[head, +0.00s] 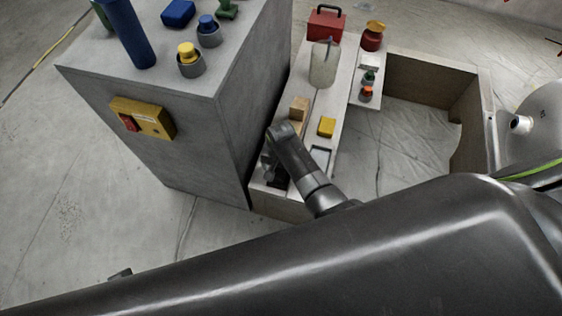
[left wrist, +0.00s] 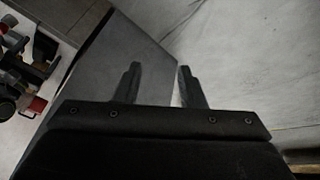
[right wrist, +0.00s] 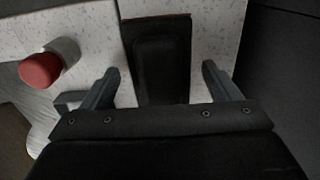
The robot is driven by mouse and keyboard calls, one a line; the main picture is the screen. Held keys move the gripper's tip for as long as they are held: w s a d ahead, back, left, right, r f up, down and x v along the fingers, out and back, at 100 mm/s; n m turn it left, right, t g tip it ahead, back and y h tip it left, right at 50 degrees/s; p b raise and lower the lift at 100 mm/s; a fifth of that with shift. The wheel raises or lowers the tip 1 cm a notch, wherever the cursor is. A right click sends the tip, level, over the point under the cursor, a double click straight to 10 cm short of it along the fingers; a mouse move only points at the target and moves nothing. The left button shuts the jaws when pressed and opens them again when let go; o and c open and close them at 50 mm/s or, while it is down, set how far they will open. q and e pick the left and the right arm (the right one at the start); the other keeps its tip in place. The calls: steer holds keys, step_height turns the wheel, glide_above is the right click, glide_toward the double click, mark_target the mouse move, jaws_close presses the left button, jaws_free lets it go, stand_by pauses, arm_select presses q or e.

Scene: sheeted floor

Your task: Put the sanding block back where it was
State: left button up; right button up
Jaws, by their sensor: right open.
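The sanding block appears to be the black block with a reddish-brown edge (right wrist: 158,62) in the right wrist view, lying on a pale speckled surface. My right gripper (right wrist: 160,78) is open, its fingers apart on either side of the block's near part, with gaps between. In the head view my right gripper (head: 273,168) is low over the near end of the narrow pale bench (head: 319,140), and the arm hides most of the block. My left gripper (left wrist: 158,75) is open and empty in the left wrist view, above a grey surface.
A tall grey cabinet (head: 205,130) with a yellow switch box (head: 152,118) stands close left of the bench. A tan block (head: 299,108), yellow block (head: 327,126), beige jug (head: 324,65) and red toolbox (head: 325,24) stand on the bench. A red-topped cylinder (right wrist: 40,70) is near the right gripper.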

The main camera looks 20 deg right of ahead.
step_height(320, 180, up, 11)
steer(key=p, duration=0.4)
steer(key=shift+f+p, duration=0.2)
steer(key=shift+p, duration=0.15)
arm_select(q)
step_height(320, 180, down, 6)
steer(key=s+a+g+y, duration=0.1)
steer(key=s+a+g, duration=0.1)
steer(key=g, duration=0.1)
steer(key=shift+r, duration=0.15)
arm_select(e)
steer(key=shift+r, duration=0.7)
arm_select(q)
steer(key=shift+s, duration=0.1)
arm_select(e)
steer(key=s+d+n, duration=0.1)
steer(key=s+d, duration=0.3)
steer(key=s, duration=0.4)
steer(key=s+d+f+n+t, duration=0.1)
steer(key=s+d, duration=0.3)
steer(key=s, duration=0.5)
steer(key=s+d+n, duration=0.3)
steer(key=s+d, duration=0.2)
steer(key=s, duration=0.4)
steer(key=shift+f+t, duration=0.2)
steer(key=shift+t, duration=0.1)
steer(key=shift+s, duration=0.1)
